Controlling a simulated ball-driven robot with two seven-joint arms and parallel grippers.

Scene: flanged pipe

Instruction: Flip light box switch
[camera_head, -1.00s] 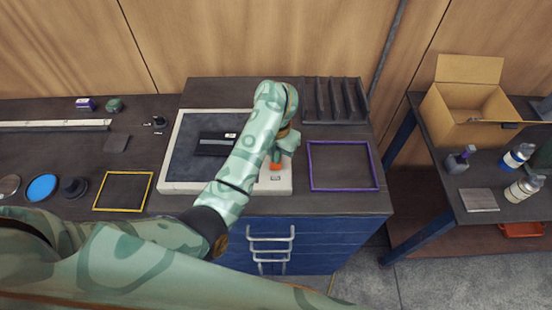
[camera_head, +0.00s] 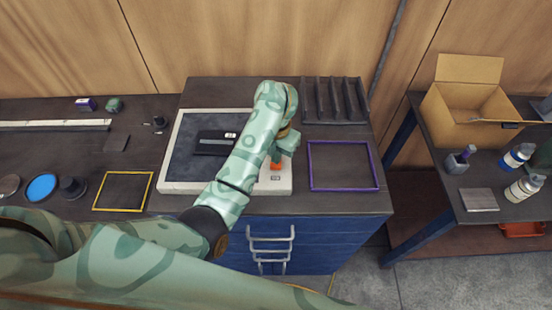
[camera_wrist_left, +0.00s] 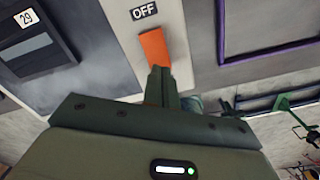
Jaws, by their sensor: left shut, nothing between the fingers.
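The light box (camera_head: 180,187) is a flat box with a white rim and a dark panel, lying on the bench. Its orange switch (camera_wrist_left: 154,47) is on the right part of the rim, just below an "OFF" label (camera_wrist_left: 144,11) in the left wrist view. My left gripper (camera_wrist_left: 161,74) is shut and empty, its fingertips at the lower end of the orange switch; I cannot tell if they touch it. In the head view my left gripper (camera_head: 277,162) is over the switch and my arm covers part of the box. My right gripper is not in view.
A black device (camera_head: 213,143) with a "29" label lies on the panel. A purple frame (camera_head: 311,166) is right of the box, a slotted dark rack (camera_head: 334,101) behind it. A yellow frame (camera_head: 95,191) is at left. A cardboard box (camera_head: 447,115) and bottles stand on the right table.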

